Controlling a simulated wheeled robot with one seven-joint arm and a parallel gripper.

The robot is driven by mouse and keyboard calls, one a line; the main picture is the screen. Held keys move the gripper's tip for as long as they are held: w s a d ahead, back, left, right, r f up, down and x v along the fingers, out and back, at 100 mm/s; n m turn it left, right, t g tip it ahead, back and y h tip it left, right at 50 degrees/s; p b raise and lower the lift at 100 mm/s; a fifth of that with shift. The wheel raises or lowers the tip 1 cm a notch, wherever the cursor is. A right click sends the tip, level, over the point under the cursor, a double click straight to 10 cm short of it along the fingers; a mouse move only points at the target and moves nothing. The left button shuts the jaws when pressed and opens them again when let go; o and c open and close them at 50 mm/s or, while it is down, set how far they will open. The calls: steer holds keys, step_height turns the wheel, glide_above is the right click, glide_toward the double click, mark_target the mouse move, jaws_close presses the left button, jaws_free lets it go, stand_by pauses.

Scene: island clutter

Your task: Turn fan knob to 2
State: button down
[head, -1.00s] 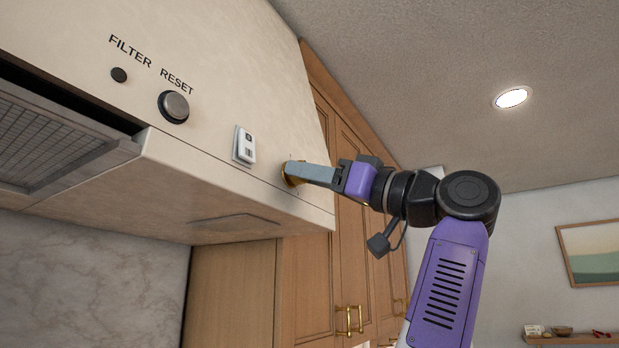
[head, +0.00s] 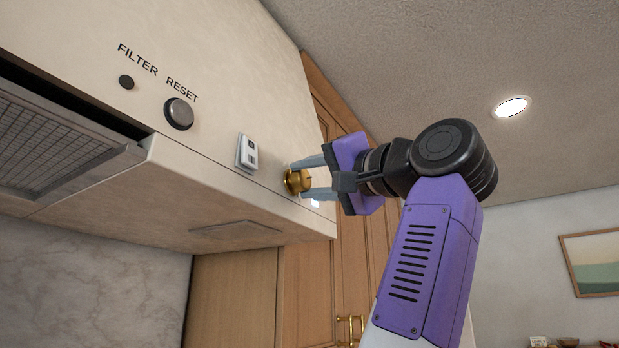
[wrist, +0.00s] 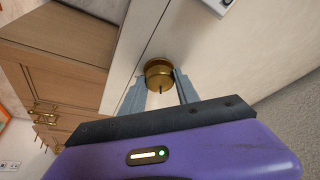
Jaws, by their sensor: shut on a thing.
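The fan knob is a round brass knob (head: 297,181) on the cream range hood's front face, near its right end. It also shows in the wrist view (wrist: 159,75), with a dark pointer line on its face. My gripper (head: 306,178) has its two grey fingers on either side of the knob, one above and one below in the head view. It is shut on the knob. In the wrist view the fingers (wrist: 159,88) flank the knob left and right. I cannot read any numbers around the knob.
A white rocker switch (head: 247,153) sits left of the knob. A round grey button (head: 179,113) and a small dark button (head: 127,82), under the words FILTER RESET, are further left. Wooden cabinets (head: 345,260) stand behind and right of the hood.

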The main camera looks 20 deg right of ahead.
steer(key=m+h, duration=0.1)
steer(key=m, duration=0.2)
steer(key=shift+a+r+p, duration=0.1)
steer(key=shift+r+p, duration=0.1)
steer(key=shift+p, duration=0.2)
steer(key=shift+m+g+h+p, duration=0.55)
steer(key=shift+m+g+h, duration=0.05)
steer(key=shift+m, duration=1)
steer(key=c, duration=0.9)
jaws_free()
steer(key=b+v, duration=0.3)
steer(key=v, duration=0.4)
steer(key=shift+s, duration=0.4)
